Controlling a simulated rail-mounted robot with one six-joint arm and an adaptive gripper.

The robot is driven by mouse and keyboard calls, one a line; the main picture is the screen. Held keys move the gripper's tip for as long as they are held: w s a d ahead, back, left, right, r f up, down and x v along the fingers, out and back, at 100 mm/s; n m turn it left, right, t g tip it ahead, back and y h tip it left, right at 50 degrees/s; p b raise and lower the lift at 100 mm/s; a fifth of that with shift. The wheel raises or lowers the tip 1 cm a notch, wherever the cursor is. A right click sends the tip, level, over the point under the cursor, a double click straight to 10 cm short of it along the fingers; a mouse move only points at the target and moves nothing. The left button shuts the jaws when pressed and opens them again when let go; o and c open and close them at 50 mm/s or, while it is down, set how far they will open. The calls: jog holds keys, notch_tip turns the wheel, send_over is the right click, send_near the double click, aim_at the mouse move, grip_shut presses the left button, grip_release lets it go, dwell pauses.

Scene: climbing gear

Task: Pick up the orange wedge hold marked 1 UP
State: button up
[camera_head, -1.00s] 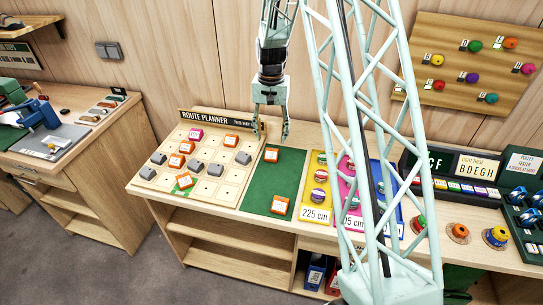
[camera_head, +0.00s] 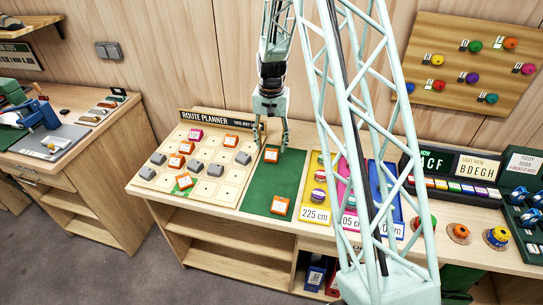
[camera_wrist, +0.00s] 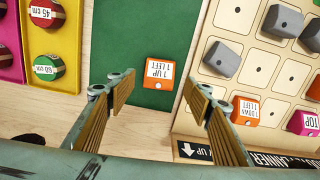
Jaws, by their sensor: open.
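An orange wedge hold (camera_head: 271,155) lies at the back of the green mat (camera_head: 275,182), and it also shows in the wrist view (camera_wrist: 160,73). Its white label there appears to read 1 UP, 1 LEFT. A second orange hold (camera_head: 279,205) lies at the front of the mat; its label is too small to read. My gripper (camera_head: 271,142) is open and empty above the back of the mat, over the first hold. In the wrist view, the fingers of my gripper (camera_wrist: 163,92) stand apart, with the hold ahead between their tips.
The route planner board (camera_head: 210,188), with several orange and grey holds, lies left of the mat in the head view. Its sign (camera_head: 220,122) stands upright behind it, close to my gripper. A yellow panel (camera_head: 316,200) with round holds lies to the right.

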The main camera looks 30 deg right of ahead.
aim_at(271, 152)
jog(key=shift+f, duration=2.2)
jog(key=shift+c, duration=0.2)
jog(key=c, duration=0.9)
jog(key=shift+r, duration=0.15)
jog(key=shift+r, duration=1.7)
jog(key=s+a, duration=0.1)
jog(key=s, duration=0.4)
jog(key=s+a+r, duration=0.1)
jog(key=s+a, duration=0.1)
jog(key=s, duration=0.3)
jog(key=s+a, duration=0.2)
jog(key=s, duration=0.3)
jog(key=shift+s+a+r, duration=0.1)
jog(key=shift+a+r, duration=0.05)
jog(key=shift+r, duration=0.05)
